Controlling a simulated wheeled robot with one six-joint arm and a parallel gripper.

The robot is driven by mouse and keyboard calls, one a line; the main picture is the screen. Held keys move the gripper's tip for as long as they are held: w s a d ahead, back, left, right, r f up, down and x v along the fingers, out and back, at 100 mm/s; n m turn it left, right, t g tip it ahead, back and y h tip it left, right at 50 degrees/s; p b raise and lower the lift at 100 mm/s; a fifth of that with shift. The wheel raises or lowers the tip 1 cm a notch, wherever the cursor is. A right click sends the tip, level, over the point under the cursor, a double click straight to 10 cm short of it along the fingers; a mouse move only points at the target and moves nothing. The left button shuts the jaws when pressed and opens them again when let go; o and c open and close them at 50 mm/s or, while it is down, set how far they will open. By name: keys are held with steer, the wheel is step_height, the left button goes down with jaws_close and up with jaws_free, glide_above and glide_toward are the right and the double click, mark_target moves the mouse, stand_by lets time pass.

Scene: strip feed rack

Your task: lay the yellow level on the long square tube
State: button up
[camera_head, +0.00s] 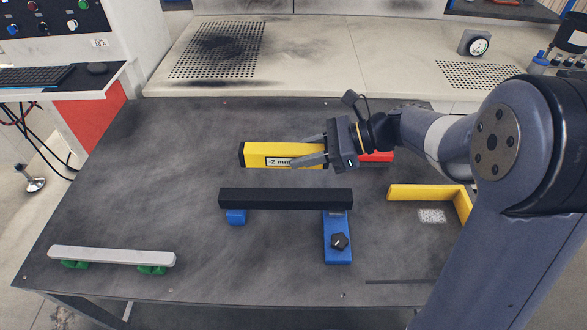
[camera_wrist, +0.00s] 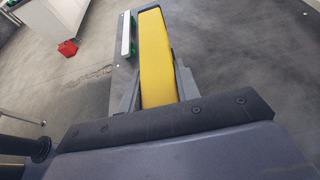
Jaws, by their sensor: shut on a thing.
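The yellow level (camera_head: 258,150), with black ends and a label reading "-2 mm", is between the fingers of my gripper (camera_head: 318,150). In the wrist view the level (camera_wrist: 157,60) runs away from the fingers (camera_wrist: 157,90), which press on its two sides. A black square bar, seemingly the long square tube (camera_head: 285,198), lies level across a small blue support (camera_head: 236,216) and a blue clamp block with a black knob (camera_head: 338,240). The level appears behind the tube in the head view, roughly parallel to it; its height above the table is hard to tell.
A pale grey bar (camera_head: 112,256) on green supports lies at the front left; it also shows in the wrist view (camera_wrist: 126,33). A yellow angle piece (camera_head: 430,193) is at the right. A red object (camera_head: 377,156) is partly hidden behind my gripper.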

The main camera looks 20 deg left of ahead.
mark_target(302, 194)
step_height(302, 194, down, 10)
steer(key=shift+a+r+b, duration=0.1)
steer(key=shift+r+b, duration=0.05)
steer(key=shift+b, duration=0.65)
steer(key=shift+f, duration=0.55)
steer(key=o, duration=1.1)
steer(key=shift+r, duration=0.25)
steer(key=v, duration=0.8)
steer(key=p+v, duration=0.1)
steer(key=v, duration=0.3)
steer(key=shift+r, duration=0.3)
